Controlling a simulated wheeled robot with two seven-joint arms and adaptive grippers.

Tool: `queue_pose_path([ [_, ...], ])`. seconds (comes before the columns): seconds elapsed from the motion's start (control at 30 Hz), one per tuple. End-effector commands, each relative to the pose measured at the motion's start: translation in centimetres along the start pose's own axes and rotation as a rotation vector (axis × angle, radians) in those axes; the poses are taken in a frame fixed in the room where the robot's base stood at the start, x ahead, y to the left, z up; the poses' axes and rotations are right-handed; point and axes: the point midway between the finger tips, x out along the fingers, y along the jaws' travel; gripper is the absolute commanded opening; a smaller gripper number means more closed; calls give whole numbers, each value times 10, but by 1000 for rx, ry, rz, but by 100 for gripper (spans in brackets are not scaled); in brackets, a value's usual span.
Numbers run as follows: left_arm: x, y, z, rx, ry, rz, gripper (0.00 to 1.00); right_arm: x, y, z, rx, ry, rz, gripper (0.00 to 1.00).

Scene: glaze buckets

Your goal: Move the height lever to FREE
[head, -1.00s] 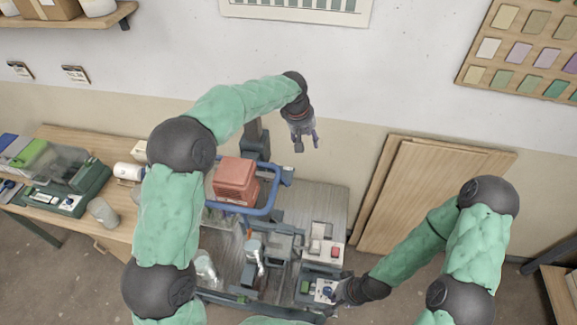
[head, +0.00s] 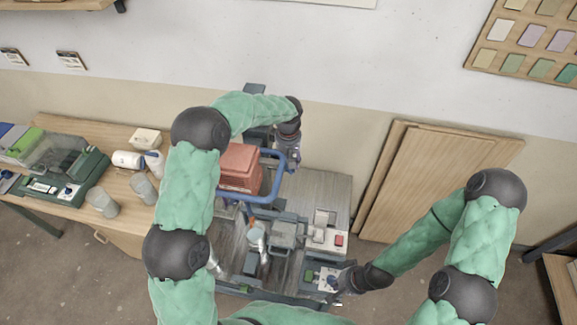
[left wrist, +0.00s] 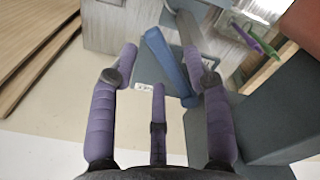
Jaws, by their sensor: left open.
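My left gripper (head: 288,163) is at the back right end of the blue guard frame (head: 280,186) on the machine. In the left wrist view the gripper (left wrist: 160,55) has its purple fingers spread and empty. A blue bar (left wrist: 166,62) shows beyond and between them, and I cannot tell whether they touch it. A small white label (left wrist: 143,86) with unreadable text is near the fingers. I cannot pick out the height lever or the FREE mark for certain.
A red-brown box (head: 240,165) sits inside the blue frame. A panel with a red button (head: 339,240) is at the machine's right. Wooden boards (head: 430,180) lean on the wall. A side table (head: 125,185) holds grey cups (head: 102,201).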

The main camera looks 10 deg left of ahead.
Motion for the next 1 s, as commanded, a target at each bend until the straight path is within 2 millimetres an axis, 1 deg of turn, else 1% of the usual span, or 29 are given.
queue_pose_path([
  [0.03, 8, 0, 0, 0, 0, 0, 49, 3, 1, 0, 0, 0, 0, 0],
  [0.17, 15, 0, 0, -1, 0, 1, 49, 6, 2, 0, 0, 0, 0, 0],
  [0.5, 17, 0, 0, -1, 0, 1, 49, 6, 2, 0, 0, 1, 0, 0],
  [0.57, 17, 0, 0, -1, 0, 1, 32, 6, 2, 0, 0, 1, 0, 0],
  [0.6, 17, 0, 0, 0, 0, 1, 21, 6, 2, 0, 0, 1, 0, 0],
  [0.67, 17, 0, 0, 0, 0, 1, 4, 6, 2, 0, 0, 1, 0, 0],
  [0.7, 17, 0, 0, 0, 0, 1, 0, 6, 2, 0, 0, 1, 0, 0],
  [1.0, 18, 2, 0, -14, 1, 2, 0, 9, 3, 0, 0, 1, 0, 0],
])
